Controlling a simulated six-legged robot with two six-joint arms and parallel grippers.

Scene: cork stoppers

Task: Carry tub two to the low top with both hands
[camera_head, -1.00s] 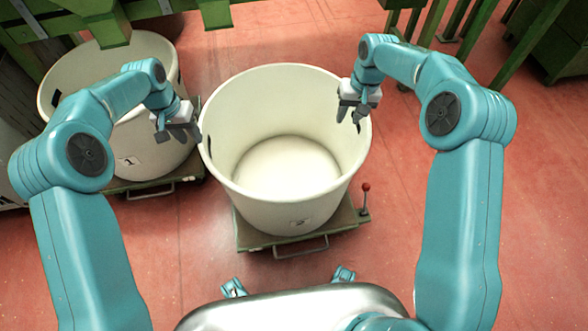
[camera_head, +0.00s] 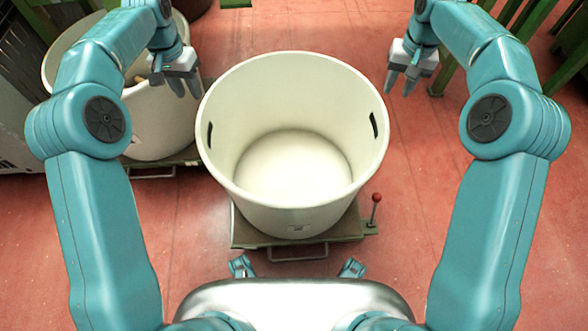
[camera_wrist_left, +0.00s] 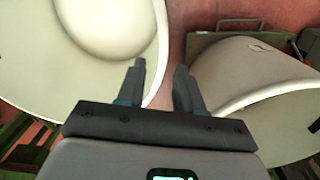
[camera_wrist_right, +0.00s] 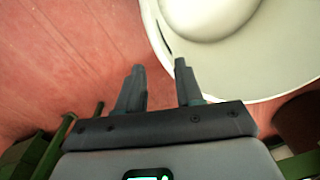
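A large cream tub (camera_head: 250,205) stands upright on a low green wheeled base (camera_head: 345,228) in front of me. It looks empty, and dark hand slots (camera_head: 373,125) show on both sides. The label on its front is too small to read, so I cannot confirm that it is tub two. My left gripper (camera_head: 187,90) is open and empty, left of the rim; its spread fingers show in the left wrist view (camera_wrist_left: 160,82). My right gripper (camera_head: 397,88) is open and empty, right of the rim, apart from it. No low top is clearly identifiable.
A second cream tub (camera_head: 160,125) stands close on the left, partly behind my left arm. A red-knobbed lever (camera_head: 376,198) rises at the base's right corner. Green framework (camera_head: 520,25) stands at the far right. Red floor (camera_head: 420,160) is clear right of the tub.

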